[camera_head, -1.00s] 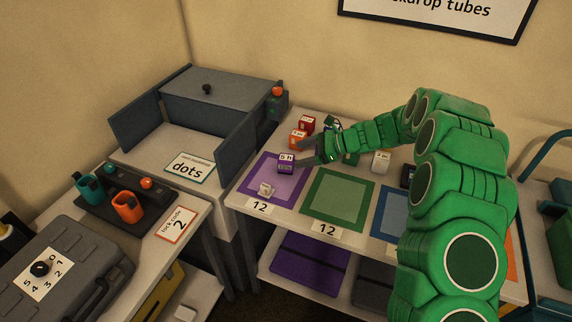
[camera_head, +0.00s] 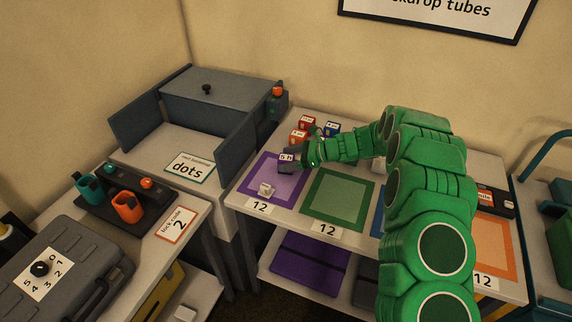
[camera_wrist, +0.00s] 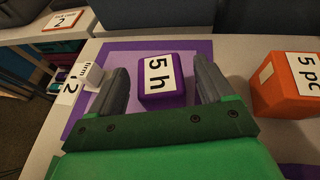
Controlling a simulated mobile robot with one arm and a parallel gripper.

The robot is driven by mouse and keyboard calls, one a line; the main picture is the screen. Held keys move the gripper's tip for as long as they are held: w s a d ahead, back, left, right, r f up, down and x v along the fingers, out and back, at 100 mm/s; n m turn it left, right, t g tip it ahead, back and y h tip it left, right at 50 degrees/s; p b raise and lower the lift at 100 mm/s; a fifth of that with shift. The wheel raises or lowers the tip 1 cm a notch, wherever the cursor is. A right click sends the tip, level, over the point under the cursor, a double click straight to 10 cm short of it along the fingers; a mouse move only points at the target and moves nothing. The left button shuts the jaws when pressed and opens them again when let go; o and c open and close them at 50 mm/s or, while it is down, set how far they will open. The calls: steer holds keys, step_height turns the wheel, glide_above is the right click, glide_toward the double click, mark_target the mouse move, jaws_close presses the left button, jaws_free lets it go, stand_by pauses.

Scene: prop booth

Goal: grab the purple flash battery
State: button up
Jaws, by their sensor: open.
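The purple flash battery (camera_wrist: 162,97) is a small purple block with a white "5 h" label on top. It stands on the purple mat (camera_wrist: 206,47) in the wrist view. My gripper (camera_wrist: 160,75) is open, with one grey finger on each side of the block; small gaps show on both sides. In the head view the battery (camera_head: 287,156) is at the top right of the purple mat (camera_head: 255,180), partly hidden by my gripper (camera_head: 290,165).
An orange block (camera_wrist: 288,88) labelled "5 pc" stands to the right in the wrist view. A small white block (camera_head: 266,189) sits on the purple mat's front part. Red (camera_head: 307,122) and blue (camera_head: 332,130) blocks stand behind my gripper. The green mat (camera_head: 338,198) is bare.

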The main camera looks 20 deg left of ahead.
mark_target(281, 160)
steer(key=shift+x, duration=1.55)
steer(key=c, duration=1.3)
